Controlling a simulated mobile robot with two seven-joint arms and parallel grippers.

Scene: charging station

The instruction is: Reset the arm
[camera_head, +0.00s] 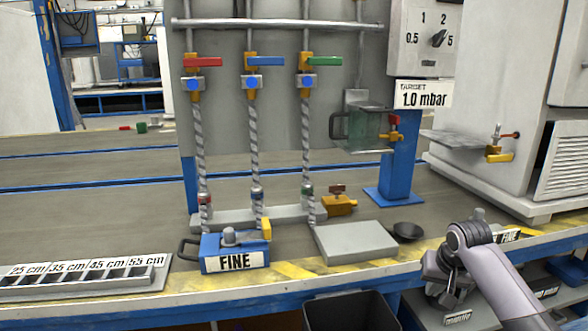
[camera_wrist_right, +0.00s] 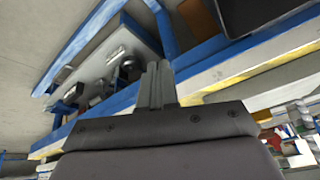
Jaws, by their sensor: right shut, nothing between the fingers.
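My right arm comes in from the lower right in the head view, bent at a grey joint in front of the bench's right part. My right gripper (camera_head: 438,284) is small and dark there, low by the bench's front edge, and its fingertips are hard to make out. In the right wrist view the two fingers (camera_wrist_right: 155,84) are together, with nothing between them. My left arm and gripper are not in view.
The bench edge with yellow stripes (camera_head: 290,271) is close to my right gripper. A dark bowl (camera_head: 407,231) and a grey plate (camera_head: 357,241) lie nearby. A blue FINE block (camera_head: 234,253) sits left, under three hoses. A black bin (camera_head: 350,312) stands below the edge.

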